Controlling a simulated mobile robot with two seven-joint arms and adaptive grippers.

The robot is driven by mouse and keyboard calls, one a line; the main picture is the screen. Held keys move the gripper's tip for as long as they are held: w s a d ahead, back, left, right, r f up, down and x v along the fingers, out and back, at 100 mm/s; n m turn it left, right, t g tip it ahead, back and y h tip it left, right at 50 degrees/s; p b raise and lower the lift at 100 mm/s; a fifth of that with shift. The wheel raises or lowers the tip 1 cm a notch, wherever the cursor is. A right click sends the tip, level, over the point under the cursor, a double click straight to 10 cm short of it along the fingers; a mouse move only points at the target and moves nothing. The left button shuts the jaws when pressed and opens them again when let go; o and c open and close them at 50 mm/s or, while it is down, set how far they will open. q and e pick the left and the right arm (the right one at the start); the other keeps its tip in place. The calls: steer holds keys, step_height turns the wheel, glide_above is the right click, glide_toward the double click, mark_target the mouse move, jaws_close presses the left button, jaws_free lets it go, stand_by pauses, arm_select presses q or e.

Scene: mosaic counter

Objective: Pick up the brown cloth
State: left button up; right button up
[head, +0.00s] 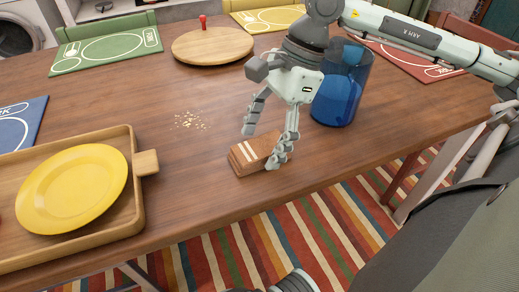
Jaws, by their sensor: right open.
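The brown cloth (246,157) lies folded on the wooden table near its front edge, with pale stripes on its left part. My right gripper (262,146) is open and points down at the cloth. One finger is over the cloth's right end, and the other is above and behind the cloth. I cannot tell whether either finger touches it. Part of the cloth's right end is hidden by the finger.
A wooden tray (139,213) with a yellow plate (72,188) stands at the left. A blue container (338,100) stands close behind my right gripper. Crumbs (190,120) lie left of it. A round wooden board (212,47) is farther back. The table middle is mostly clear.

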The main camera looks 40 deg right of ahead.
mark_target(257, 149)
arm_select(q)
steer(key=shift+f+b, duration=0.45)
steer(key=shift+b, duration=0.05)
arm_select(e)
steer(key=shift+f, duration=0.25)
stand_by(0.3)
steer(key=c, duration=1.2)
arm_select(q)
steer(key=shift+r, duration=0.15)
arm_select(e)
steer(key=shift+r, duration=0.1)
steer(key=shift+c, duration=0.2)
